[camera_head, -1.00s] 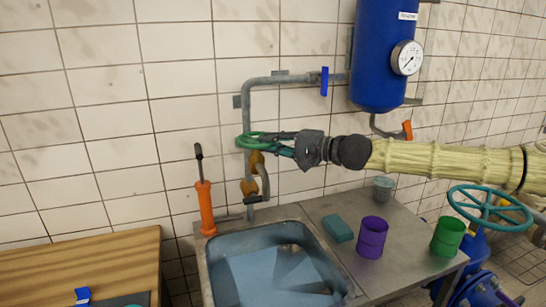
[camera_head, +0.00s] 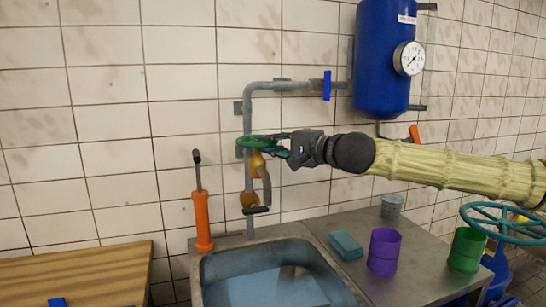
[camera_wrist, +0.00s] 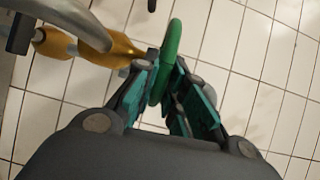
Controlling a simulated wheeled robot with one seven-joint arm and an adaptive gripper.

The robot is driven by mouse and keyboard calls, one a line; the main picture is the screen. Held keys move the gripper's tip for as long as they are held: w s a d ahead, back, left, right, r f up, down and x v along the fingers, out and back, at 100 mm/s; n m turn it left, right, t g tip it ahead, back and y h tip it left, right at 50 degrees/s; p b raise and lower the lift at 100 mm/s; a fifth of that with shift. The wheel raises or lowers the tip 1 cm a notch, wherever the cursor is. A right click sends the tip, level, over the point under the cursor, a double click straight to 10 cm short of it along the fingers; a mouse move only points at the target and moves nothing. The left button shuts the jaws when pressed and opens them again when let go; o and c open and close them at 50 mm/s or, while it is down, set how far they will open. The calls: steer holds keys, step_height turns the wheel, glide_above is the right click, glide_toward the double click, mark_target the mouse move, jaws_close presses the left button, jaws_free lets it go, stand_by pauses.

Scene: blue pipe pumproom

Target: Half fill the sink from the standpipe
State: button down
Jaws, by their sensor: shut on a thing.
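The standpipe (camera_head: 249,180) is a grey pipe running down the tiled wall behind the sink, with brass fittings (camera_head: 250,199) on its lower part. A green handwheel (camera_head: 254,141) sits on it above the fittings; its rim (camera_wrist: 172,56) also shows in the wrist view. My gripper (camera_head: 284,146) reaches in from the right and is shut on the handwheel's rim; in the wrist view the fingers (camera_wrist: 170,88) lie either side of it. The steel sink (camera_head: 215,264) below holds bluish water (camera_head: 265,288); its front is cut off and the level is hard to judge.
An orange hand pump (camera_head: 203,222) stands at the sink's back left corner. A teal sponge (camera_head: 345,245), purple cup (camera_head: 384,252), green cup (camera_head: 466,250) and grey cup (camera_head: 392,206) stand right of the sink. A blue tank (camera_head: 383,60) with a gauge hangs above.

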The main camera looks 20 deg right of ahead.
steer(key=shift+s+a+m+t+h+b, duration=0.2)
steer(key=shift+m+t+h+b, duration=0.35)
steer(key=shift+b, duration=0.7)
steer(key=shift+s+a+m+t+h+b, duration=0.1)
steer(key=shift+a+m+t+h+b, duration=0.15)
steer(key=shift+m+h+b, duration=0.75)
steer(key=shift+n, duration=0.35)
steer(key=c, duration=1.5)
jaws_free()
steer(key=shift+d, duration=0.1)
steer(key=shift+v, duration=5.95)
steer(key=shift+f, duration=0.1)
